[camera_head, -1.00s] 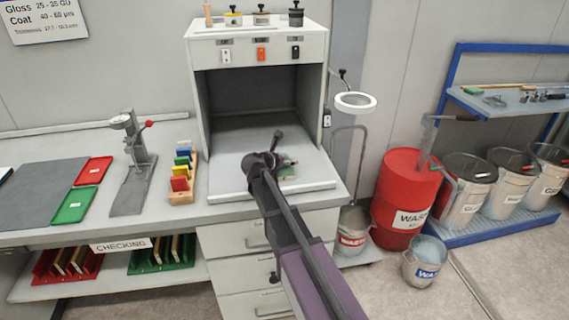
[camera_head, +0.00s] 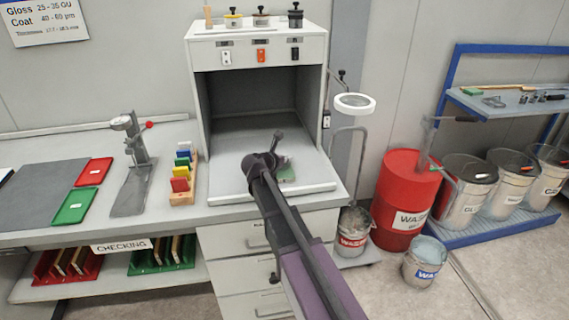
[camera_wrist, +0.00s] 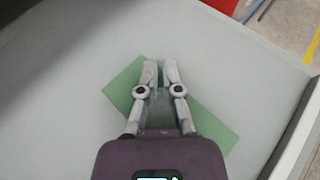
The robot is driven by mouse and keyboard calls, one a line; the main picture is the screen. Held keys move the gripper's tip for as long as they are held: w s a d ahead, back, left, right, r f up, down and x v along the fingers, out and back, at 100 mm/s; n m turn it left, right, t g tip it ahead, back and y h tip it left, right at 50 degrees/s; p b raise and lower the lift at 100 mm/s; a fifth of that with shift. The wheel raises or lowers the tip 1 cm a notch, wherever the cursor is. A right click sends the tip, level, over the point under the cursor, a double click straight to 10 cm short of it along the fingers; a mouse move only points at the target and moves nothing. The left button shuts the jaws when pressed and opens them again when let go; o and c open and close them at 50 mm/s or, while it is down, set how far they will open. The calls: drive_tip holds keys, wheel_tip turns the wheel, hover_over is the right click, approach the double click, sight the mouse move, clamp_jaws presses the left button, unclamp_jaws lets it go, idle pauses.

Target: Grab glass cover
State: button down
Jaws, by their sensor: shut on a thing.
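A flat green panel (camera_wrist: 215,122) lies in the wrist view under my gripper, on the pale floor of the open-fronted booth. A small part of the green panel (camera_head: 287,172) shows in the head view, beside the end of my arm. My gripper (camera_wrist: 160,74) points at the panel, with its two fingertips close together. A faint greyish see-through area (camera_wrist: 159,104), which looks like the glass cover, shows between the fingers over the panel. My gripper is shut on it. Its edges are hard to make out. In the head view my arm hides most of this spot.
The booth (camera_head: 225,105) has side walls and a top bearing several small items. A gauge stand (camera_head: 130,170) and a rack of coloured chips (camera_head: 182,197) stand left on the counter. A ring lamp (camera_head: 355,104) and red drum (camera_head: 405,190) are at right.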

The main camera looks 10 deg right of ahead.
drive_tip(key=shift+a, duration=0.1)
idle(0.3)
drive_tip(key=shift+w+r+p, duration=0.1)
drive_tip(key=shift+r+p, duration=0.25)
drive_tip(key=shift+p, duration=0.35)
wheel_tip(320, 180, up, 2)
drive_tip(key=shift+r+p, duration=0.15)
drive_tip(key=shift+p, duration=0.95)
drive_tip(key=shift+s+r, duration=0.25)
drive_tip(key=s+a, duration=0.2)
drive_tip(key=s, duration=0.5)
drive_tip(key=s+a+r+p, duration=0.1)
drive_tip(key=s+a, duration=0.2)
drive_tip(key=s, duration=0.4)
drive_tip(key=shift+s, duration=0.3)
drive_tip(key=shift+a, duration=0.1)
